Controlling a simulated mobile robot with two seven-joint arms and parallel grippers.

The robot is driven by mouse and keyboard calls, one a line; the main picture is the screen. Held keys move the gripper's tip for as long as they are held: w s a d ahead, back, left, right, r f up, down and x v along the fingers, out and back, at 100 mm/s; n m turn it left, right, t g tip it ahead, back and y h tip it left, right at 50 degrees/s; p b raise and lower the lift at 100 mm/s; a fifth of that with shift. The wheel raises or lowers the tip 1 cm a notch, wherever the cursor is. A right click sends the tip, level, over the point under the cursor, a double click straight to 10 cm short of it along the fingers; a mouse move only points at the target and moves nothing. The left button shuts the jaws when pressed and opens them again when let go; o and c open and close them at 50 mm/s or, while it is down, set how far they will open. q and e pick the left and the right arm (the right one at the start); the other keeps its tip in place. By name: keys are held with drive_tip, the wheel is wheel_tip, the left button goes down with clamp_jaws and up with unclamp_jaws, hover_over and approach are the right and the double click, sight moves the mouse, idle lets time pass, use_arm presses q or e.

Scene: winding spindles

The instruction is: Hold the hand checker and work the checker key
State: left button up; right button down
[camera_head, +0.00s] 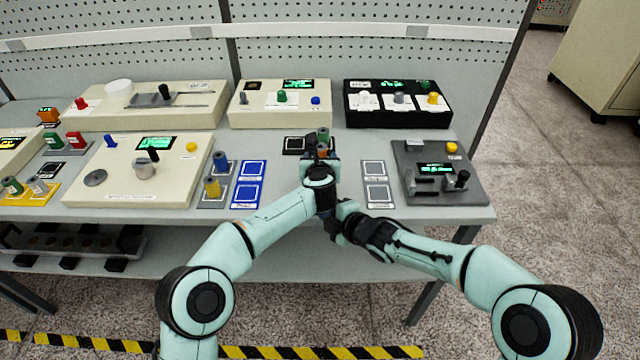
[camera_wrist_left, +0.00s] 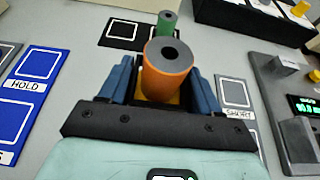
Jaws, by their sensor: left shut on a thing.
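My left gripper (camera_head: 321,160) is shut on an orange spindle with a grey top and a dark hole (camera_wrist_left: 168,78). In the left wrist view the spindle stands between the blue finger pads. In the head view the gripper is over the table's middle, and the spindle is mostly hidden there.
A green spindle (camera_wrist_left: 167,20) stands just beyond the held one, by black pads (camera_wrist_left: 122,32). Blue pads (camera_head: 249,181) lie left, grey pads (camera_head: 375,180) right. A dark grey device (camera_head: 435,172) stands at right, a cream panel (camera_head: 125,180) at left. Further devices line the back.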

use_arm(q)
drive_tip(key=o, duration=1)
drive_tip(key=shift+a+f, duration=0.1)
drive_tip(key=shift+f, duration=0.35)
drive_tip(key=o, duration=0.4)
drive_tip(key=shift+r, duration=0.15)
drive_tip(key=shift+r, duration=0.1)
